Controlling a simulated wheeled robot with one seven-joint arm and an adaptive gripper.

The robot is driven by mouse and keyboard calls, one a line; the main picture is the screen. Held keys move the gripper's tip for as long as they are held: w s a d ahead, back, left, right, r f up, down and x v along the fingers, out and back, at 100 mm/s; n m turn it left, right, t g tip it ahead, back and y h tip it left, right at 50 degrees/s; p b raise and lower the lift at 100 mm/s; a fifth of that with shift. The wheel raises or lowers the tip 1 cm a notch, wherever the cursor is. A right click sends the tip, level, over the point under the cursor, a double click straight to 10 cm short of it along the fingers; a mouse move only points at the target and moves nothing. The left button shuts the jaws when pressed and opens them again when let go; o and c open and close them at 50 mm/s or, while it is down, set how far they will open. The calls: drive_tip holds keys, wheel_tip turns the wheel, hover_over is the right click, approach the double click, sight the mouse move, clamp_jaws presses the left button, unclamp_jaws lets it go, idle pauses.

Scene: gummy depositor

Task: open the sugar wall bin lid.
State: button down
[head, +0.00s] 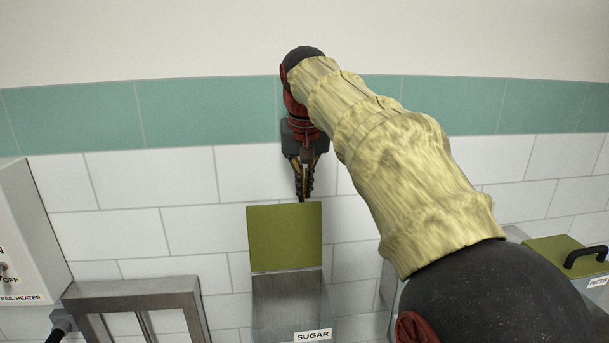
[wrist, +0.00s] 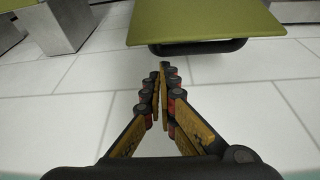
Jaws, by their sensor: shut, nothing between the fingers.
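The sugar bin's olive-green lid (head: 284,238) appears raised against the tiled wall, with a plain face and no handle showing in the head view. In the wrist view, the lid (wrist: 205,20) has a dark bar (wrist: 200,47) along its near edge, on the wall side. The grey metal sugar bin (head: 285,295) is below it, with a SUGAR label (head: 313,335) at the picture's bottom. My gripper (head: 303,198) points down just above the lid's top edge. Its fingers (wrist: 160,70) are together and empty, apart from the dark bar in the wrist view.
A pectin bin with a green lid (head: 552,250) and black handle is at the right, partly behind my arm. A metal frame (head: 135,290) and a white pail heater box (head: 25,240) are at the left. The wall above is clear.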

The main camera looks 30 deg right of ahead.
drive_tip(key=x, duration=0.3)
drive_tip(key=shift+s, duration=0.1)
idle(0.3)
drive_tip(key=s+t+b, duration=0.1)
drive_tip(key=b, duration=0.1)
drive_tip(key=s+a+r+t+h+b, duration=0.1)
drive_tip(key=b, duration=0.2)
drive_tip(key=shift+s, duration=0.15)
drive_tip(key=shift+r, duration=0.25)
